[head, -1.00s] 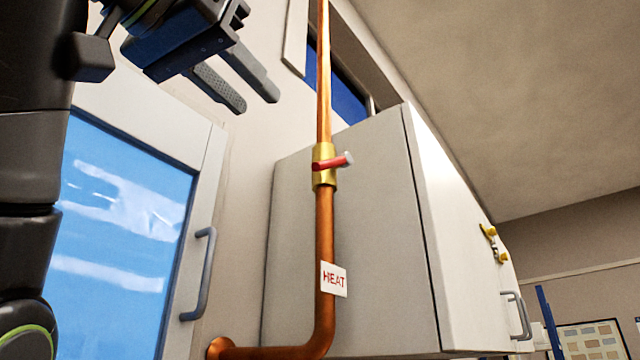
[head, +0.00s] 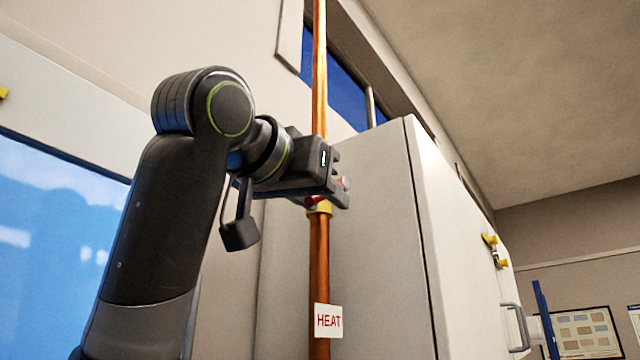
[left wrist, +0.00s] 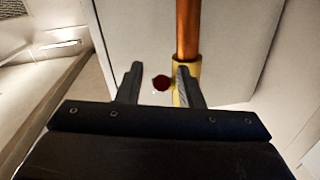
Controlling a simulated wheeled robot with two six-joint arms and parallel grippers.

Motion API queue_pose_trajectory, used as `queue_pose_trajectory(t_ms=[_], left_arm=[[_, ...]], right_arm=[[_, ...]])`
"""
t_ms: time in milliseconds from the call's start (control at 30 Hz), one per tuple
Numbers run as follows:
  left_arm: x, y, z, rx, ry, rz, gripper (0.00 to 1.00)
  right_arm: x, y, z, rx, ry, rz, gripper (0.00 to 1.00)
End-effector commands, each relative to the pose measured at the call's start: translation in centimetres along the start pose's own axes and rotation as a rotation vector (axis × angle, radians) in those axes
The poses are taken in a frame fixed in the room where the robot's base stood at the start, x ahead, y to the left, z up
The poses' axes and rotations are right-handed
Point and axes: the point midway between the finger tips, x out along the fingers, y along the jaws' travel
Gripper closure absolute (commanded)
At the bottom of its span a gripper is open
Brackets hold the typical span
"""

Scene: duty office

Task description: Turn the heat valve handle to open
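The red heat valve handle (head: 315,201) sits on a brass valve body (head: 320,209) on a vertical copper pipe (head: 319,255). It is mostly hidden behind my left gripper (head: 342,192) in the head view; its pale tip shows near the fingers. In the left wrist view the dark red handle (left wrist: 161,83) lies between the two spread fingers of my left gripper (left wrist: 158,75), with a gap on both sides. The right finger overlaps the brass body (left wrist: 182,80) in that view. I cannot tell whether it touches. My right gripper is not in view.
A white HEAT label (head: 328,321) is on the pipe below the valve. A pale cabinet (head: 375,240) stands close behind the pipe. A blue-paned panel (head: 50,215) is at the left, and a blue window (head: 345,85) is above.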

Motion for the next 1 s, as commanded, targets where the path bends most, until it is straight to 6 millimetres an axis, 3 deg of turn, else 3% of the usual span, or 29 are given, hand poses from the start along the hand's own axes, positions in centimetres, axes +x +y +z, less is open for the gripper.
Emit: queue_pose_trajectory(t_ms=[267, 533, 1000], left_arm=[[0.18, 0.01, 0.05, 0.0, 0.0, 0.0, 0.66], [0.16, 0.02, 0.03, 0.0, 0.0, 0.0, 0.99], [-0.11, -0.36, 0.45, -0.002, 0.018, -0.003, 1.0]], right_arm=[[-0.05, 0.05, -0.05, 0.0, 0.001, 0.001, 0.55], [-0.05, 0.03, -0.08, 0.0, 0.001, 0.0, 0.55], [0.66, -0.52, -0.06, 0.002, 0.002, -0.005, 0.55]])
